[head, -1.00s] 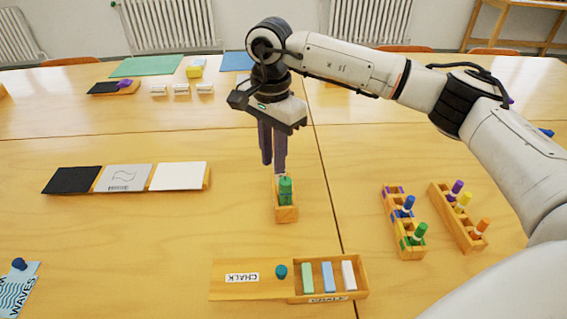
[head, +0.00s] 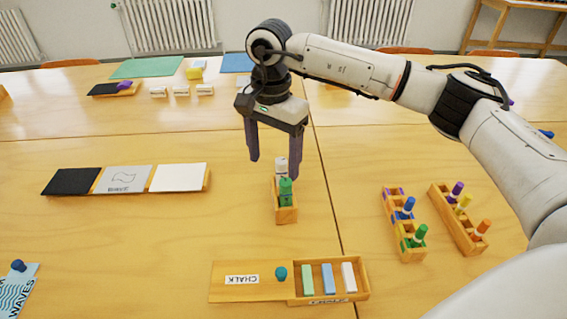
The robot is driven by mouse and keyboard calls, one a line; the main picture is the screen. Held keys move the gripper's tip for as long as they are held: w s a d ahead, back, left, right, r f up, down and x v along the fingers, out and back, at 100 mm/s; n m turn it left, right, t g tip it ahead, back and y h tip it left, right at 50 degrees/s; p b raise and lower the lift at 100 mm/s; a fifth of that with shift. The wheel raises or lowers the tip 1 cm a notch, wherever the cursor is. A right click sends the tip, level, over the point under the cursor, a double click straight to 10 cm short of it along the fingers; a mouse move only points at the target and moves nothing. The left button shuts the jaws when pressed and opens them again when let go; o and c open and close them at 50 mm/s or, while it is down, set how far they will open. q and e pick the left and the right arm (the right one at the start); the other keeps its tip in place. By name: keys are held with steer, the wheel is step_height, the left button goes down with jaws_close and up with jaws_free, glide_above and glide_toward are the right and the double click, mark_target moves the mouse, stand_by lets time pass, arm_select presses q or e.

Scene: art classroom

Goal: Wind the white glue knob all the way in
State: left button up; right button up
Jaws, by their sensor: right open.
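The white glue knob (head: 281,164) stands upright at the far end of a small wooden holder (head: 287,216) in the middle of the table. A green glue piece (head: 286,192) stands in front of it in the same holder. My right gripper (head: 275,168) points down over the holder, open, its two dark fingers spread to the left and right of the white knob. I see no contact between fingers and knob. How far the knob is wound in cannot be told. My left gripper is not in view.
A chalk box (head: 330,298) with a slid-out lid (head: 242,281) lies in front. Marker holders (head: 404,238) stand to the right. A tray with black, grey and white pads (head: 124,179) lies left. The table between these is clear.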

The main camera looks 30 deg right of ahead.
steer(key=m+p, duration=0.1)
steer(key=m, duration=0.4)
steer(key=shift+m, duration=0.3)
steer(key=m, duration=0.5)
steer(key=shift+m+p, duration=0.3)
steer(key=shift+p, duration=0.05)
steer(key=shift+w+a, duration=1.15)
steer(key=shift+a, duration=0.2)
jaws_close()
stand_by(0.5)
stand_by(0.4)
stand_by(0.9)
